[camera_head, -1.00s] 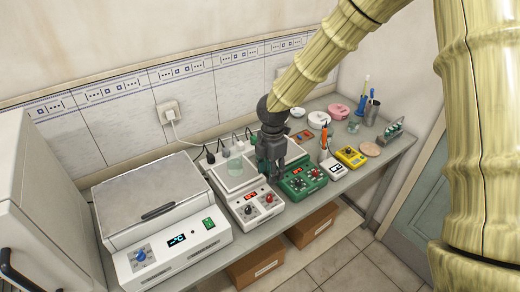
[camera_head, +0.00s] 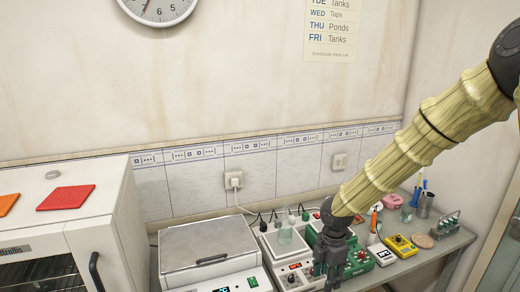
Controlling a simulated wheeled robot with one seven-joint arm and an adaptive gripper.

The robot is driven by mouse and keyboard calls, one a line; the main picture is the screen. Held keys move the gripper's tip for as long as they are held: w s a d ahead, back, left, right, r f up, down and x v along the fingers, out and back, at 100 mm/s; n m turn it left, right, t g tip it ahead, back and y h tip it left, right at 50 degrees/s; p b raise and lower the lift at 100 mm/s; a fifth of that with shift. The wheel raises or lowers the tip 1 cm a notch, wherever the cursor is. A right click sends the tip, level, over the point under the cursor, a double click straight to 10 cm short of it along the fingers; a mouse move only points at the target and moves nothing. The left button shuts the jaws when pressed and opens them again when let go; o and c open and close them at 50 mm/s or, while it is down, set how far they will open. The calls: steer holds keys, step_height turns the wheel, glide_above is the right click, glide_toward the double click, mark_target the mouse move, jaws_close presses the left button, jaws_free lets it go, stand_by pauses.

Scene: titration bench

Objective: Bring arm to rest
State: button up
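My gripper (camera_head: 328,268) is at the end of my yellow-green arm, pointing down in front of the bench devices. It hangs over the area between the white stirrer-like device (camera_head: 290,272) and the green device (camera_head: 358,262). Its fingers are dark and small in the picture, and I cannot tell whether they are open or shut. I see nothing clearly held in it.
A large white lidded device (camera_head: 205,248) is at left on the bench. A white oven-like cabinet (camera_head: 95,225) with red and orange pads (camera_head: 66,197) is at far left. A yellow meter (camera_head: 400,245), cup of pens (camera_head: 425,203) and vial rack (camera_head: 446,226) are at right.

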steer(key=s+a+f+m+g+y+b, duration=0.1)
steer(key=s+a+f+m+b, duration=0.15)
steer(key=s+f+m, duration=0.65)
steer(key=s+a+f+m+y+b, duration=0.1)
steer(key=s+f+m+y+b, duration=0.15)
steer(key=s+f, duration=1.2)
steer(key=s+d+f+m+t+h+b, duration=0.1)
steer(key=s+d+f+m+h+b, duration=0.2)
steer(key=s+d+f+m, duration=0.3)
steer(key=s+f+m+b, duration=0.1)
steer(key=s+f+m, duration=0.4)
steer(key=s+f, duration=0.2)
steer(key=shift+s+d+f, duration=0.4)
steer(key=shift+f, duration=0.35)
